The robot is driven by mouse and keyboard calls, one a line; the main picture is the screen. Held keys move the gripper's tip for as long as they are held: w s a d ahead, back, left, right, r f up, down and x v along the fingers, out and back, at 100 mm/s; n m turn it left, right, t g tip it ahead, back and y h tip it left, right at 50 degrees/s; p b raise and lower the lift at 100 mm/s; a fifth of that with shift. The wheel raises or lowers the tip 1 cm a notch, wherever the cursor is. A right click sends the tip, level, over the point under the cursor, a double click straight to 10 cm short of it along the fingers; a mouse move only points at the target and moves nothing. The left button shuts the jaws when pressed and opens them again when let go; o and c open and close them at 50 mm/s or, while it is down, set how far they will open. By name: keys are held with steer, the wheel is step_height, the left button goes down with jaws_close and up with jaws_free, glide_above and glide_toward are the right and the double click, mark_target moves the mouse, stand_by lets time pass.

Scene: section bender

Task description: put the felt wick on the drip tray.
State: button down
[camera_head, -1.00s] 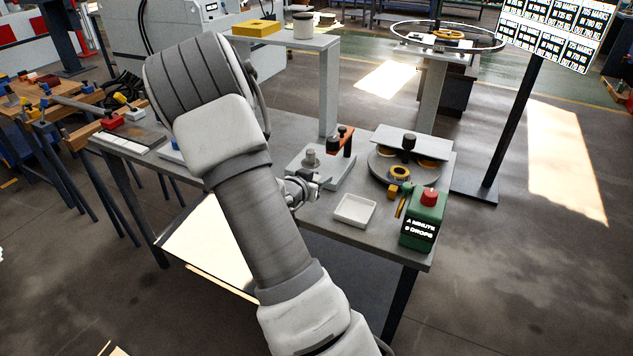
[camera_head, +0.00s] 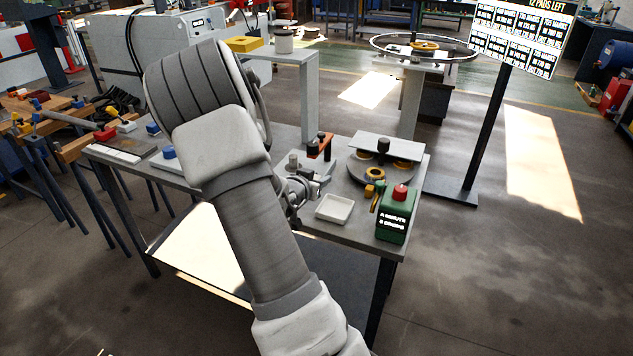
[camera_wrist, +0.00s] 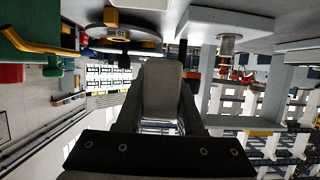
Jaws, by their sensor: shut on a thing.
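The drip tray is most likely the shallow white square tray (camera_head: 334,208) on the table's front part, in the head view. It looks empty. My gripper (camera_head: 297,192) is just left of it, partly hidden behind my forearm. In the wrist view my gripper (camera_wrist: 161,118) has its two dark fingers shut on a flat grey-beige piece with a rounded end, which I take to be the felt wick (camera_wrist: 162,90). The wick is not discernible in the head view. I cannot make out the tray in the wrist view.
A green box with a red knob (camera_head: 396,213) stands right of the tray. A raised shelf (camera_head: 308,95) stands farther back. A signboard (camera_head: 520,40) stands beyond.

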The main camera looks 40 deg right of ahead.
steer(key=shift+s+r, duration=0.2)
steer(key=shift+s, duration=0.05)
steer(key=w+a+f+n+t+y, duration=0.1)
steer(key=w+a+n+t+y, duration=0.2)
steer(key=a, duration=0.9)
steer(key=w+a+f+n+t+y+p, duration=0.15)
steer(key=a+n+y, duration=0.4)
steer(key=a, duration=0.75)
steer(key=w+a+f+n+t+y, duration=0.15)
steer(key=a+n+t+y, duration=0.3)
steer(key=a, duration=0.75)
steer(key=s+d+r+m+g+h, duration=0.1)
steer(key=s+d+m+g+h, duration=0.1)
steer(key=d, duration=1)
steer(key=s+d+r+m+g+h+b, duration=0.1)
steer(key=d+m+g+h, duration=0.3)
steer(key=d, duration=0.8)
steer(key=s+d+r+m+g+h, duration=0.2)
steer(key=d+m+h, duration=0.5)
steer(key=d, duration=0.6)
steer(key=shift+s+g, duration=0.55)
steer(key=shift+g, duration=0.05)
